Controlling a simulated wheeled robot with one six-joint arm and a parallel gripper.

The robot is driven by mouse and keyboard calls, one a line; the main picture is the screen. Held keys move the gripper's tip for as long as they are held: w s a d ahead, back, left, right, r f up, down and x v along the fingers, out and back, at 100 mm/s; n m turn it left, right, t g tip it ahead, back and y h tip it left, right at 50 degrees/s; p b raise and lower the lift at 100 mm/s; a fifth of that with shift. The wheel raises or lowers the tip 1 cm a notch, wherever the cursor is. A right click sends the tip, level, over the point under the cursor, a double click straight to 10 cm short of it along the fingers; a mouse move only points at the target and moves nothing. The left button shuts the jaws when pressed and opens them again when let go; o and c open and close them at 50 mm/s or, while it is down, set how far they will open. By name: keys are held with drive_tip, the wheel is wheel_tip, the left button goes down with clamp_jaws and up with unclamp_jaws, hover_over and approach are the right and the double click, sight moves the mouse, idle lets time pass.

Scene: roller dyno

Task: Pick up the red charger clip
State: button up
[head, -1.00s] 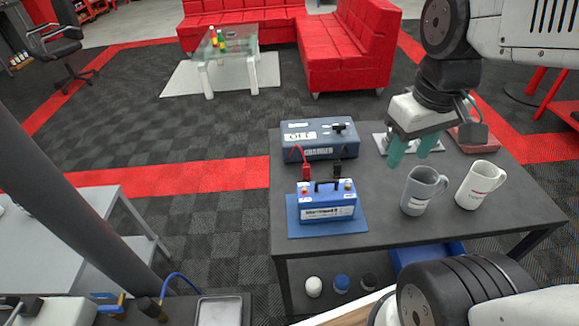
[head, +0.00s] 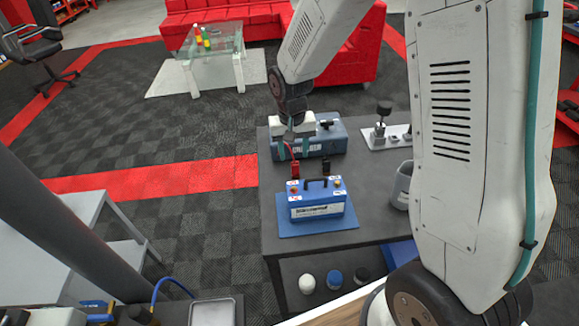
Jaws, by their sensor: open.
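The red charger clip (head: 295,170) stands between the charger and the blue battery (head: 317,200), behind the battery's left end. Its red cable (head: 287,150) runs up to the blue charger (head: 326,138). My gripper (head: 297,150) is open, with teal fingers pointing down, just above and behind the clip in the picture. The left finger overlaps the red cable in view. I cannot tell whether it touches the cable. No clip shows between the fingers.
A black clip (head: 325,168) stands just right of the red one. The battery rests on a blue mat (head: 290,229) on the dark table (head: 368,178). A grey mug (head: 401,186) is partly hidden by my arm. A tray with metal parts (head: 378,142) lies behind.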

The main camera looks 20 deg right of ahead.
sight(295, 162)
wheel_tip(295, 162, down, 6)
drive_tip(key=shift+s+f, duration=0.15)
drive_tip(key=shift+f, duration=0.05)
drive_tip(key=shift+c, duration=0.3)
clamp_jaws()
